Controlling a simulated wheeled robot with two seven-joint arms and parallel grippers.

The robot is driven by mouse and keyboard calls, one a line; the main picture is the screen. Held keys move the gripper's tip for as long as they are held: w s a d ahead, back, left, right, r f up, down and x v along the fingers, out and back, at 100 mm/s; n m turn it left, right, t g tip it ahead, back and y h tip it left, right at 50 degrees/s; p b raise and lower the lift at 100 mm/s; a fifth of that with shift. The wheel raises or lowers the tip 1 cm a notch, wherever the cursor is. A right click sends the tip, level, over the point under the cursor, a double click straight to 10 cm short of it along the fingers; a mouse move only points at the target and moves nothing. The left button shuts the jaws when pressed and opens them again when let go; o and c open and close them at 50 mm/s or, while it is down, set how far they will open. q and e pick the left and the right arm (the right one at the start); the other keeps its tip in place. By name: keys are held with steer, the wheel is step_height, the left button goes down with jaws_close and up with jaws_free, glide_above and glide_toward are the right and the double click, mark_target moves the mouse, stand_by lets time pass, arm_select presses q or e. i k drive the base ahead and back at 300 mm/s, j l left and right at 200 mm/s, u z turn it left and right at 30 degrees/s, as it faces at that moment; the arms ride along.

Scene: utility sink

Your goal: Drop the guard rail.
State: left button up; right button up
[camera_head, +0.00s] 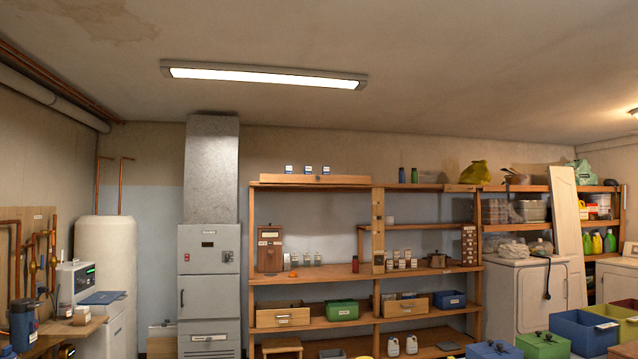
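A light wooden rail (315,180) runs along the front edge of the top left shelf of a wooden shelving unit (251,240). It looks like the guard rail, and it stands level and raised, with a small dark mark near its middle. Three small blue-and-white boxes (307,170) show just above it. A vertical wooden board (378,230) stands to the right of the rail's end. I cannot make out how the rail is fastened. Neither of my grippers is in view.
A grey furnace (208,290) and a white tank (105,285) stand left of the shelves. A cluttered workbench (80,328) is at the lower left. White appliances (520,295) and colored bins (585,332) fill the right. The floor is mostly out of view.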

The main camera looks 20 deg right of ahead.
mark_target(263, 178)
steer(key=i+j+u, duration=0.35)
steer(key=i+j, duration=0.3)
steer(key=i, duration=0.15)
steer(key=i+z, duration=0.2)
steer(key=i, duration=0.35)
steer(key=i+j+z, duration=0.15)
steer(key=i, duration=0.4)
steer(key=i+j+z, duration=0.2)
steer(key=i, duration=0.35)
steer(key=i+z, duration=0.1)
steer(key=i, duration=0.8)
steer(key=i+j+z, duration=0.1)
steer(key=i, duration=0.85)
steer(key=i+l+z, duration=0.15)
steer(key=i+z, duration=0.7)
steer(key=i, duration=0.15)
steer(key=i+j+z, duration=0.25)
steer(key=i+z, duration=0.15)
steer(key=i, duration=0.1)
